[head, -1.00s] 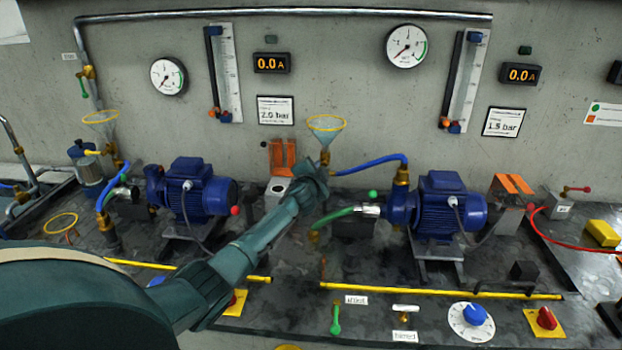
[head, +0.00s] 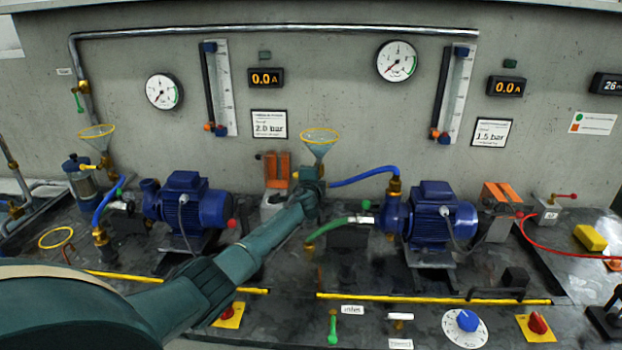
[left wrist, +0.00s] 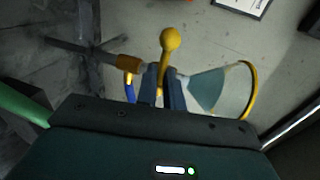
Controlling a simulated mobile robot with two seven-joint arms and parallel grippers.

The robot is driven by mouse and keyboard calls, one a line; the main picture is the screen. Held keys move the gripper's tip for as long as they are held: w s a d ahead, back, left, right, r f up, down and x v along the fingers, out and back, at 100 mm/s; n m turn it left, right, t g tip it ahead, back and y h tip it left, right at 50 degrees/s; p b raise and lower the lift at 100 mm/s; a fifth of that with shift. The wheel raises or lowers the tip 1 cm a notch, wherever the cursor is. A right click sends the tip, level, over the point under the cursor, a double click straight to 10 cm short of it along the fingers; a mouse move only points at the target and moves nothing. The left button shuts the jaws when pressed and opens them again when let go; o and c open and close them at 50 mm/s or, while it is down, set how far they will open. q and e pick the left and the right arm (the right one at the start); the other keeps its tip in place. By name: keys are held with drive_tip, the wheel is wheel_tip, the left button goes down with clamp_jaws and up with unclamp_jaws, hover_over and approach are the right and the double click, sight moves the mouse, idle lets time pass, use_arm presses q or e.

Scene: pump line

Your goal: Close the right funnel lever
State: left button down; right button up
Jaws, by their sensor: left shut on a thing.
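The right funnel (head: 320,148), a pale cone with a yellow rim, stands left of the right blue pump (head: 432,212). My left gripper (head: 312,182) is just below the cone and hides the lever in the head view. In the left wrist view the funnel (left wrist: 222,90) lies to the right of the fingers. The yellow lever (left wrist: 169,45) with its ball knob sticks out between the fingers of my left gripper (left wrist: 164,84), which is shut on it. The lever's lower end is hidden. My right gripper is not in view.
A blue hose (head: 362,175) and a green hose (head: 338,224) run close to the right of my left gripper. An orange block (head: 277,168) stands behind it to the left. The left funnel (head: 97,136) is farther left.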

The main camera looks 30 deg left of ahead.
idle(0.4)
use_arm(q)
drive_tip(key=c, duration=1.5)
unclamp_jaws()
drive_tip(key=shift+c, duration=0.2)
drive_tip(key=shift+s, duration=0.1)
drive_tip(key=p+v, duration=0.2)
drive_tip(key=v, duration=1.1)
